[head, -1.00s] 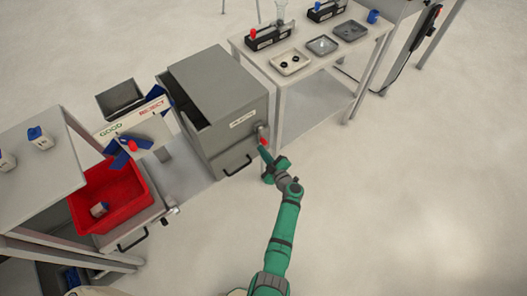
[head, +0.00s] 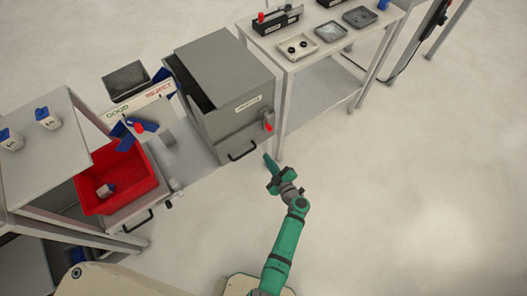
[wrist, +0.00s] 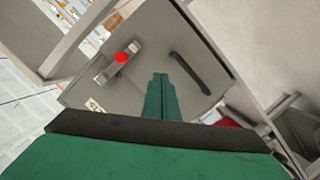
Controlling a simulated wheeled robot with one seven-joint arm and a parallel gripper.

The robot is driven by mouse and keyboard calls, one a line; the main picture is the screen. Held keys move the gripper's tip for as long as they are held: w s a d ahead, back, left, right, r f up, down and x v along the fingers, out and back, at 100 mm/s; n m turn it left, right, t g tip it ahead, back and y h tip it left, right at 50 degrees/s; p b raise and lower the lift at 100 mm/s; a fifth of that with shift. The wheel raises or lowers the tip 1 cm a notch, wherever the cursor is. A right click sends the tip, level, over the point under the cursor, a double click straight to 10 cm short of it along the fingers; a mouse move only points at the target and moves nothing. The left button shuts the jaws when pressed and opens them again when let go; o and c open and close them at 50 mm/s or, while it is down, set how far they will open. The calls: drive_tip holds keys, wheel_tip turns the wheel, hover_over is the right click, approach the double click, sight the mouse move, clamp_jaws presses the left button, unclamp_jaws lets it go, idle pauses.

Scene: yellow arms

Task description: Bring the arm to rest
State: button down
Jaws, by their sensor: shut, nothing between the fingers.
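My green arm (head: 284,247) reaches up from the bottom of the head view. My gripper (head: 268,158) is shut and empty, in front of the grey cabinet (head: 225,85) and apart from it. In the wrist view its closed green fingers (wrist: 160,82) point at the cabinet front. The red-knobbed latch (head: 268,127) on the cabinet front is above the fingertips in the head view, and left of them in the wrist view (wrist: 121,57). The black drawer handle (head: 243,151) is close by on the left in the head view.
A red bin (head: 125,178) holding a small bottle stands at left, near a GOOD/REJECT sign (head: 138,102). A white table (head: 330,60) with trays stands right of the cabinet. The floor (head: 420,200) to the right is clear.

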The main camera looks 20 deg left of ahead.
drive_tip(key=shift+s+d, duration=0.25)
drive_tip(key=shift+s, duration=0.25)
drive_tip(key=s+d+f+m+g+h, duration=0.1)
drive_tip(key=s+d+f+m+h, duration=0.2)
drive_tip(key=s, duration=0.6)
drive_tip(key=s+d+f+m+h, duration=0.2)
drive_tip(key=s+d+m+h, duration=0.15)
drive_tip(key=s, duration=0.45)
drive_tip(key=s+d+r+m+h, duration=0.35)
drive_tip(key=s+r+m, duration=0.2)
drive_tip(key=s, duration=0.45)
drive_tip(key=s+r+m+t, duration=0.2)
drive_tip(key=s+r, duration=0.2)
drive_tip(key=r, duration=0.9)
drive_tip(key=s+d+r+m+t, duration=0.1)
drive_tip(key=s+r, duration=0.3)
drive_tip(key=r, duration=1)
drive_tip(key=shift+s+d+m+t+h, duration=0.3)
drive_tip(key=shift+m+t+h, duration=0.1)
drive_tip(key=shift+m+t, duration=0.4)
